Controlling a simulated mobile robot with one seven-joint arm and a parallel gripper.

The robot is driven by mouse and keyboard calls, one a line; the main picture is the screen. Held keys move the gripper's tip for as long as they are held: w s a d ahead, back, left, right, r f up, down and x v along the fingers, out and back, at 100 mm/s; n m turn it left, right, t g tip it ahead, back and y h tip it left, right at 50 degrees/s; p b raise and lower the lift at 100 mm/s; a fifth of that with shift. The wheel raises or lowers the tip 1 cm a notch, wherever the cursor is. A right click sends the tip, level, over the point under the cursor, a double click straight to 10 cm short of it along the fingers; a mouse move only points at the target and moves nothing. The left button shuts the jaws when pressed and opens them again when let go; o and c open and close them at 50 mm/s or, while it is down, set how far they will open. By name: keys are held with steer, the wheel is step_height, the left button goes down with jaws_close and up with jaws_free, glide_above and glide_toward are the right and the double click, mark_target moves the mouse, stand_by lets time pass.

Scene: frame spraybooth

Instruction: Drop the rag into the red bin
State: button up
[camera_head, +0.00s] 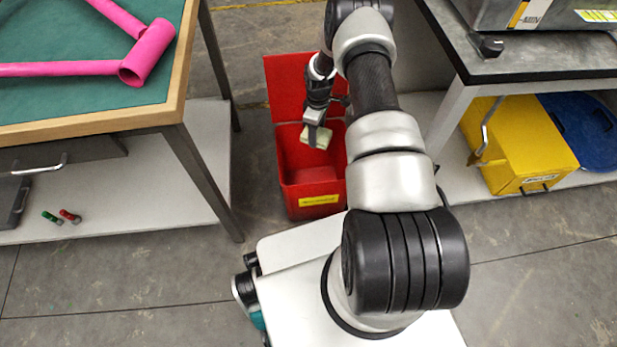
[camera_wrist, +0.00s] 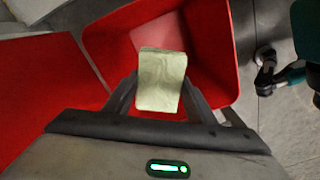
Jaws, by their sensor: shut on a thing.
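The red bin (camera_head: 311,191) stands on the floor between two tables, its lid open and tilted up at the back. In the wrist view the bin's wall (camera_wrist: 222,50) surrounds the view of the rag. The rag (camera_head: 318,137) is a pale yellow-green folded piece. My gripper (camera_head: 317,134) is shut on it, over the bin's opening. In the wrist view the rag (camera_wrist: 162,80) sits between the fingers of my gripper (camera_wrist: 160,92), with the bin's inside behind it. I cannot tell the rag's exact height against the rim.
A green-topped table (camera_head: 75,110) with a pink frame (camera_head: 110,65) stands left of the bin. A grey workbench (camera_head: 545,62) stands right, with a yellow box (camera_head: 520,140) and a blue round lid (camera_head: 590,125) on its lower shelf.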

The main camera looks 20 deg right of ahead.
steer(key=o, duration=1.1)
steer(key=shift+r, duration=0.15)
step_height(320, 180, up, 17)
steer(key=p, duration=0.4)
steer(key=shift+r, duration=0.1)
